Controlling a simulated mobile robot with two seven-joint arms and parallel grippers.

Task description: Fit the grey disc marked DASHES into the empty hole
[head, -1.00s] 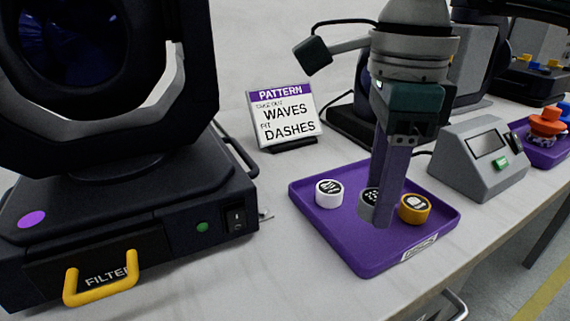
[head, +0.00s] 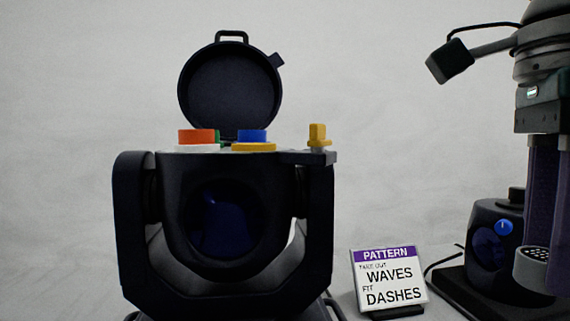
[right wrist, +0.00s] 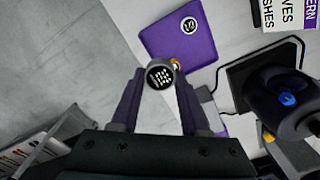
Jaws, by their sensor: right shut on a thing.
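My right gripper (head: 545,268) is at the right edge of the head view, raised, with its fingers pointing down. It is shut on a grey disc (head: 531,266) with a black top. In the right wrist view the disc (right wrist: 160,75) sits between the fingertips, with rows of short white marks on its face. A black moving-head lamp (head: 222,280) stands left of centre, its round lid (head: 230,92) raised open. Its top is seen edge-on, so the empty hole is hidden. My left gripper is not in view.
Orange (head: 196,136) and blue (head: 252,136) pieces and a yellow knob (head: 318,136) stand on the lamp's top. A sign (head: 390,280) reads WAVES and DASHES. Another dark lamp (head: 487,245) stands behind my right gripper.

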